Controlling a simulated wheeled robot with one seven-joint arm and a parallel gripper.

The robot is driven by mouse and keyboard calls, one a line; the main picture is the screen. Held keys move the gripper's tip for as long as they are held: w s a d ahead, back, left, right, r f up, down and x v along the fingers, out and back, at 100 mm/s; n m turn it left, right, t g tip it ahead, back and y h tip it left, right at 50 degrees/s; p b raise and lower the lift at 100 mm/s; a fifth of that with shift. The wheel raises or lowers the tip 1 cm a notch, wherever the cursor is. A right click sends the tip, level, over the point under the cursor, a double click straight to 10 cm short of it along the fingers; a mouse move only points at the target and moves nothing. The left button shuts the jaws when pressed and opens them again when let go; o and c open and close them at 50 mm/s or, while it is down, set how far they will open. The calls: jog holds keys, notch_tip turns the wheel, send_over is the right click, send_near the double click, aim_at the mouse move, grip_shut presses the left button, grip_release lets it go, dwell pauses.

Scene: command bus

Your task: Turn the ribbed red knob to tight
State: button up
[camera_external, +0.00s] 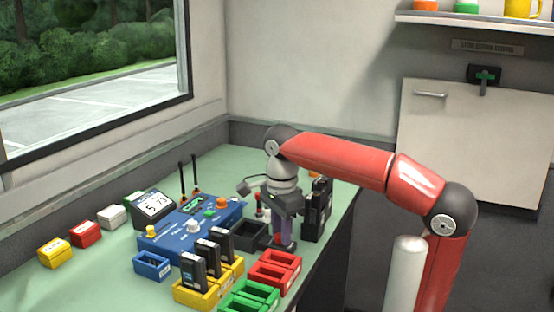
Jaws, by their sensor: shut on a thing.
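My gripper (281,238) points down at the right part of the green-topped table. Its fingers are shut on a small red part at their tips, which I take to be the ribbed red knob (277,238). The fingers hide most of the knob, so its ribs, any tight mark and its turn position are too small or covered to read. The knob stands low, between a dark open tray (249,236) and a black upright device (317,210).
A blue control box (165,243) with knobs and antennas stands left of my gripper. Red (275,270), green (249,298) and yellow (196,297) bins line the front edge; black radios stand in the yellow ones. A tilted display (152,206) and small boxes sit farther left.

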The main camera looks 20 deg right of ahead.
jog(key=shift+m, duration=0.7)
jog(key=o, duration=1)
jog(key=shift+r, duration=3.9)
